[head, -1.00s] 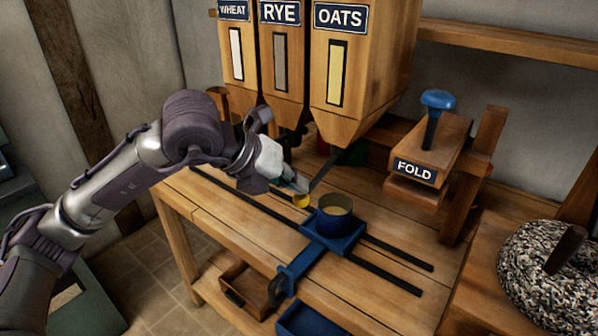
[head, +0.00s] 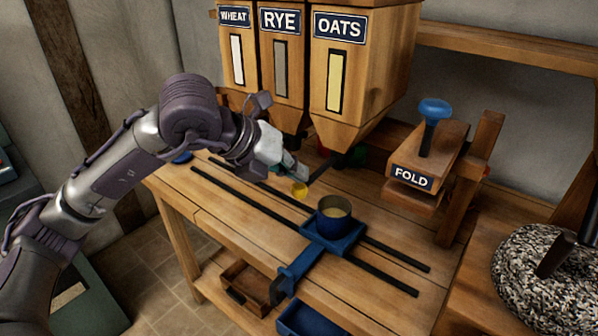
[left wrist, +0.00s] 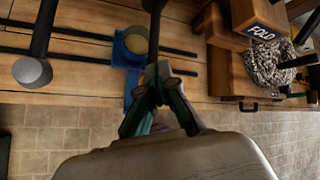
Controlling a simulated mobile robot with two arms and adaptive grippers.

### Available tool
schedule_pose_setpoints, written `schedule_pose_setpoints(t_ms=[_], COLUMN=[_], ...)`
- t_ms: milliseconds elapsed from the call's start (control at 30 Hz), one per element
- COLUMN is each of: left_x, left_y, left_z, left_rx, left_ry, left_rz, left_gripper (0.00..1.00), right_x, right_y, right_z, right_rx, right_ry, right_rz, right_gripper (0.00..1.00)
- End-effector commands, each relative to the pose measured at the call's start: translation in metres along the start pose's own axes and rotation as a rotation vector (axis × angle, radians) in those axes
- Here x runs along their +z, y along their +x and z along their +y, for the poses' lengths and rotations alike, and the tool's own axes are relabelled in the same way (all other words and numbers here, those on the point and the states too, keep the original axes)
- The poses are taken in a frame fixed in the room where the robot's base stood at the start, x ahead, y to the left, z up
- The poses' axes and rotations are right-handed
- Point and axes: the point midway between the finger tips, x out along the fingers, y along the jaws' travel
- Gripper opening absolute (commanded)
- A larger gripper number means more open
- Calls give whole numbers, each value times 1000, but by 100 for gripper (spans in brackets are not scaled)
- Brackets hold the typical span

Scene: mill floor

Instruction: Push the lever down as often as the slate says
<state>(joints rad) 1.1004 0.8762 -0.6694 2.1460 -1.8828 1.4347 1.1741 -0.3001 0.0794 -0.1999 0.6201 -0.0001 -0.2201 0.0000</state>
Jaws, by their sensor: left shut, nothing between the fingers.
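The lever (head: 325,167) is a dark bar under the OATS hopper (head: 340,75), with a yellow knob (head: 299,189) at its end. It also shows in the left wrist view (left wrist: 155,20), where the fingers hide its end. My left gripper (head: 300,174) is shut and empty, with its fingertips just over the knob; I cannot tell whether they touch it. In the left wrist view its fingertips (left wrist: 160,72) are close together. A metal cup (head: 334,222) with pale contents stands on a blue carriage (head: 318,247). No slate is in view. My right gripper is not in view.
The WHEAT (head: 234,65) and RYE (head: 281,75) hoppers stand left of OATS. A FOLD block (head: 440,150) with a blue knob stands to the right, beside a speckled stone (head: 535,275). Dark rails (head: 390,275) cross the bench. A grey-knobbed lever (left wrist: 32,72) hangs nearby.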

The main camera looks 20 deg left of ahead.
Motion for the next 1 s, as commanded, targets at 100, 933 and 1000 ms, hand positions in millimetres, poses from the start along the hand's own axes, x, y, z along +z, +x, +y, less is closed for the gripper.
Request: schedule_pose_setpoints(t_ms=[100, 933, 1000], left_x=[5, 20, 24], left_y=[-7, -27, -33], left_z=[-5, -20, -24], left_rx=[-1, -1, -2], left_ry=[0, 1, 1], left_rz=[0, 0, -1], left_gripper=[0, 0, 0], right_x=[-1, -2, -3], right_y=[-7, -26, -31], right_z=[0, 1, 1], right_rx=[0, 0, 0], right_ry=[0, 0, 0], right_rz=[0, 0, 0], right_gripper=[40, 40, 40])
